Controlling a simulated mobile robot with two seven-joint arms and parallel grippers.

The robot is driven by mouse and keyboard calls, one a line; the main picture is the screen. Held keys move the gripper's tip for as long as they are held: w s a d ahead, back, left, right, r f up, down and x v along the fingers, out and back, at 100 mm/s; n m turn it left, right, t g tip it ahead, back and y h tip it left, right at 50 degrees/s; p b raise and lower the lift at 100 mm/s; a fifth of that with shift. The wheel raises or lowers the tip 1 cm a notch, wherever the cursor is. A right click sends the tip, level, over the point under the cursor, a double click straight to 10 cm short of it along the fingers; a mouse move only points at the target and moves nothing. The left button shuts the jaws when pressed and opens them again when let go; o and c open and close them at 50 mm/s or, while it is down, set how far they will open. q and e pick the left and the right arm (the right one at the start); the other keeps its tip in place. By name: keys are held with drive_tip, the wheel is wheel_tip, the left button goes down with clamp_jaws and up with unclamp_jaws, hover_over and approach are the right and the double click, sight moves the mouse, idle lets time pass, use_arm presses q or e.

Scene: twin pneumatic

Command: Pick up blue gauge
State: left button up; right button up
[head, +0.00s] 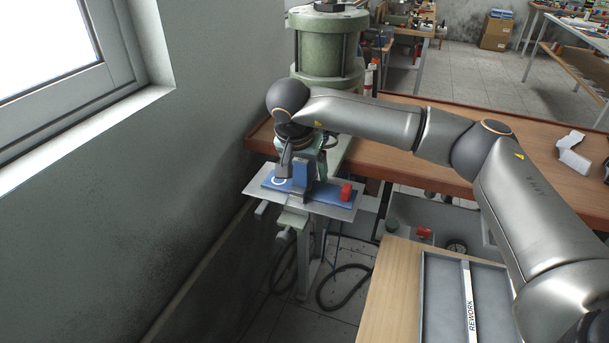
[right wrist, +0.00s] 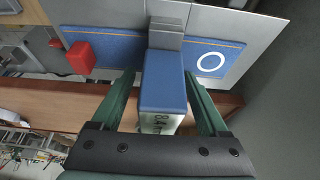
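The blue gauge (right wrist: 163,80) is a blue block with a grey end and a white, partly legible label on one side. In the right wrist view it sits between the green fingers of my right gripper (right wrist: 160,78). A narrow gap seems to show beside it, so the fingers look open around it. In the head view the gauge (head: 302,171) stands upright on a blue strip (head: 329,196) on a metal plate, with my right gripper (head: 304,161) over it. My left gripper is not in view.
A red block (head: 346,192) and a white ring mark (head: 280,181) flank the gauge on the strip. A green press (head: 329,50) stands behind, and a wall with a window is close at left. A grey tray marked REWORK (head: 424,300) lies on the front table.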

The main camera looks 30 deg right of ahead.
clamp_jaws()
idle(0.4)
